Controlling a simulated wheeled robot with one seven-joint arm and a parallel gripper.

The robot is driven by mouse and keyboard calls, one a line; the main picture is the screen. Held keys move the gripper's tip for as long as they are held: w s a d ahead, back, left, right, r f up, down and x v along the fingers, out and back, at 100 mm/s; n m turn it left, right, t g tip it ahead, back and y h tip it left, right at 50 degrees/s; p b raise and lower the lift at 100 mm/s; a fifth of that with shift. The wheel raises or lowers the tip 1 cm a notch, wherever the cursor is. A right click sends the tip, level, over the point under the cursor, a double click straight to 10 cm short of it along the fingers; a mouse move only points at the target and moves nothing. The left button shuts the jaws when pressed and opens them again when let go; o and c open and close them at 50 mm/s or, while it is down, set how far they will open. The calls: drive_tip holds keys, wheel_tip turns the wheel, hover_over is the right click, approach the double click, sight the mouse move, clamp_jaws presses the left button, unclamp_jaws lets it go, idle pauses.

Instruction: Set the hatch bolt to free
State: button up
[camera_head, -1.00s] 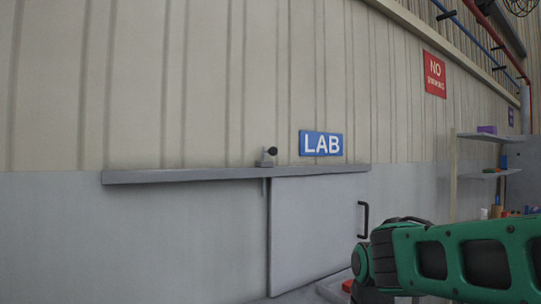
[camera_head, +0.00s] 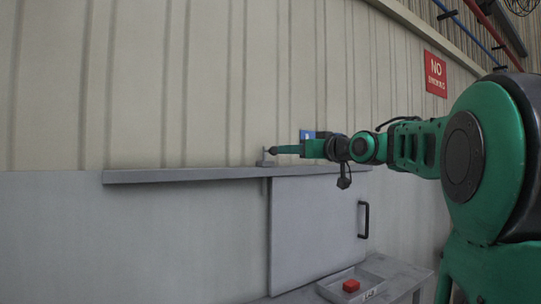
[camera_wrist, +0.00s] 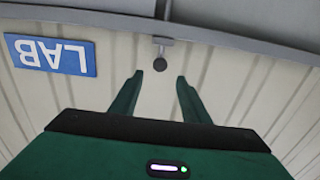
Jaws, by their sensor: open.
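The hatch (camera_head: 312,225) is a grey panel with a black handle (camera_head: 363,220), under a long grey rail (camera_head: 190,175). The hatch bolt (camera_head: 263,161) stands on the rail above the hatch's left edge. A thin rod (camera_head: 264,187) shows below the rail there. In the wrist view, the bolt's dark round knob (camera_wrist: 160,64) lies just beyond and between my fingertips. My gripper (camera_wrist: 158,79) is open and empty, its green fingers either side of the knob's line.
A blue LAB sign (camera_wrist: 52,54) is on the wall close to my gripper; my arm mostly covers it in the head view. A grey tray (camera_head: 372,286) with a red block (camera_head: 351,285) sits on a bench (camera_head: 405,275) at lower right. The wall left of the bolt is clear.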

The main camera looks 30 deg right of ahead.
sight(275, 150)
drive_tip(key=w, duration=1)
drive_tip(key=shift+w+a, duration=0.25)
